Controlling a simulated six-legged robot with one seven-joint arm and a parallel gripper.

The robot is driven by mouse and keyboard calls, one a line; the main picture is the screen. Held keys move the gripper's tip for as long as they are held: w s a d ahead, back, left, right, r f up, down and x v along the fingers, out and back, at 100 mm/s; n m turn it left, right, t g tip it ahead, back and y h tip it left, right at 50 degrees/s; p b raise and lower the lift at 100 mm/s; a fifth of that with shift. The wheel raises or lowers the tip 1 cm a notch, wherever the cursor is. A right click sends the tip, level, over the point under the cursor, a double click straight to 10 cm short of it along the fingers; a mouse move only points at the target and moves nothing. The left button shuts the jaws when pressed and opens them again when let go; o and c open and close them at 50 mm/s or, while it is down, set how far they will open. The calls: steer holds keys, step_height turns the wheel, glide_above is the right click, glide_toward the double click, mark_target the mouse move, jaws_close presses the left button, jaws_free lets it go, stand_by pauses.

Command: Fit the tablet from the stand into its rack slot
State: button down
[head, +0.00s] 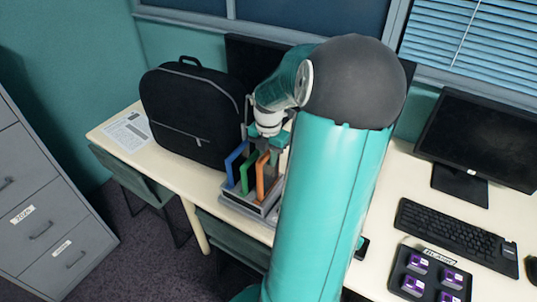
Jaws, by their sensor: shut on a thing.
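A grey rack (240,207) stands on the desk beside the backpack, with upright blue (235,165), green (248,172) and orange (262,178) pieces in a row. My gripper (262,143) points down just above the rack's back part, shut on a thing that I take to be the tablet. The tablet is mostly hidden by my gripper and the coloured pieces, so I cannot tell how deep it sits or whether it touches the rack. My own arm covers the rack's right side. I cannot make out the stand.
A black backpack (190,115) stands close left of the rack, with a paper sheet (128,133) beyond it. A monitor (480,135), keyboard (455,237) and black tray (405,277) of purple items are on the right. A drawer cabinet (45,210) is at far left.

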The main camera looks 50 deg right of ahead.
mark_target(270, 168)
steer(key=shift+f, duration=2)
stand_by(0.4)
steer(key=shift+f, duration=0.35)
steer(key=shift+s+f, duration=0.1)
steer(key=c, duration=1.3)
jaws_free()
steer(key=shift+o, duration=0.2)
